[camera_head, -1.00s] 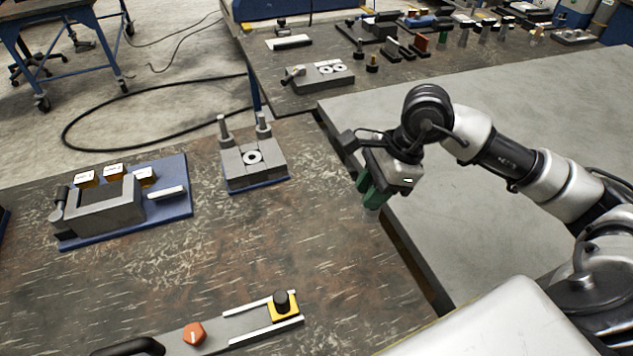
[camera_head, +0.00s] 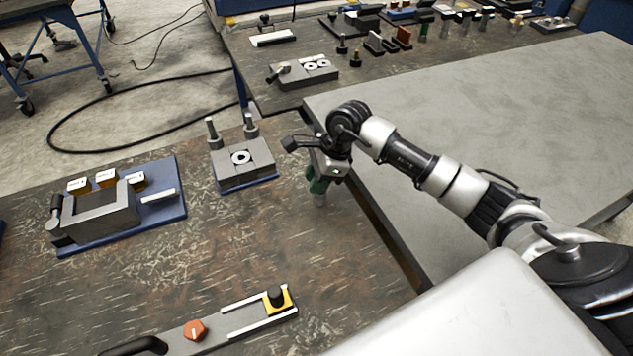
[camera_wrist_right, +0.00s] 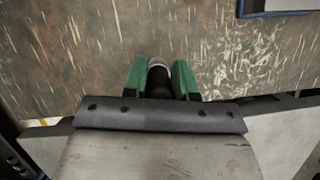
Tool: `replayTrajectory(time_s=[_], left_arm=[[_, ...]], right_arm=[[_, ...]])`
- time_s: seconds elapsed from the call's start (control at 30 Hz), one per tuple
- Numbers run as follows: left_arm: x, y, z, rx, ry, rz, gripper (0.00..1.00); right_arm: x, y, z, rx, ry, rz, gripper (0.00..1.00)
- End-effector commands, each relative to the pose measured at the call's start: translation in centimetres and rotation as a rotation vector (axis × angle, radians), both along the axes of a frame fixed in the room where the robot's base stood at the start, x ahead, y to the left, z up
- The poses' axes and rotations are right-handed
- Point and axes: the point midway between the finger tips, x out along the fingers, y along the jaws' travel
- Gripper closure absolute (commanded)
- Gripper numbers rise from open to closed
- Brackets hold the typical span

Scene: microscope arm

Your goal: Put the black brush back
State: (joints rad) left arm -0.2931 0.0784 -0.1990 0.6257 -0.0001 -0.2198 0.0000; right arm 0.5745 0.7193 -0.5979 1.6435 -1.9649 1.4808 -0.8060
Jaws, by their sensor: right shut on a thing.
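My right gripper (camera_head: 318,186) has green fingers and hangs over the right edge area of the dark worn table (camera_head: 215,250). It is shut on the black brush (camera_wrist_right: 158,82). In the right wrist view the brush's black body and pale grey end show between the green fingers (camera_wrist_right: 159,78). In the head view only a small grey end of the brush (camera_head: 320,200) shows below the fingers, apparently above the tabletop. My left gripper is not in view.
A grey block with two posts (camera_head: 243,165) stands just left of the gripper. A blue-based fixture (camera_head: 178,205) sits further left, and a rail with an orange knob (camera_head: 195,330) in front. The back table (camera_head: 290,95) holds several tools. The dark tabletop's middle is clear.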

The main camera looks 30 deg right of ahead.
Motion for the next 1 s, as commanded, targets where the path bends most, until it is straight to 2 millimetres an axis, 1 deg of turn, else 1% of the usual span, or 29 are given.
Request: replayTrajectory(time_s=[0.03, 0.13, 0.37, 0.5, 0.53, 0.67, 0.7, 0.9, 1.0], left_arm=[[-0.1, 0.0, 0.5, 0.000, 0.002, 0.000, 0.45], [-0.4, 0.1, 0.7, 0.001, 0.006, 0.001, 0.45], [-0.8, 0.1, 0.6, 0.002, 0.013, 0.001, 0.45], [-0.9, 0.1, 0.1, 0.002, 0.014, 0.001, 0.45], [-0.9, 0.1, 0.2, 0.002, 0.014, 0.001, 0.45], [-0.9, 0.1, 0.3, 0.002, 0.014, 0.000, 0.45], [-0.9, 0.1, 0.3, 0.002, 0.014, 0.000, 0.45], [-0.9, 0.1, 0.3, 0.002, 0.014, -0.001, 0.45], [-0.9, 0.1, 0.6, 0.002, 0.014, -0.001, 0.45]], right_arm=[[-0.1, 0.1, -0.7, 0.002, 0.005, -0.002, 0.98], [0.0, 0.0, -1.9, 0.002, 0.003, -0.002, 0.98], [0.0, 0.0, -2.1, 0.001, -0.001, 0.000, 0.98], [0.0, 0.0, -2.5, 0.001, -0.001, 0.000, 0.98], [0.0, 0.0, -2.4, 0.001, -0.001, 0.000, 0.70], [0.0, 0.0, -2.3, 0.001, -0.001, 0.000, 0.50], [0.0, 0.0, -2.3, 0.001, -0.001, 0.000, 0.48], [0.0, 0.0, -2.3, 0.001, 0.000, 0.000, 0.48], [0.0, 0.0, -2.0, 0.001, 0.000, 0.000, 0.48]])
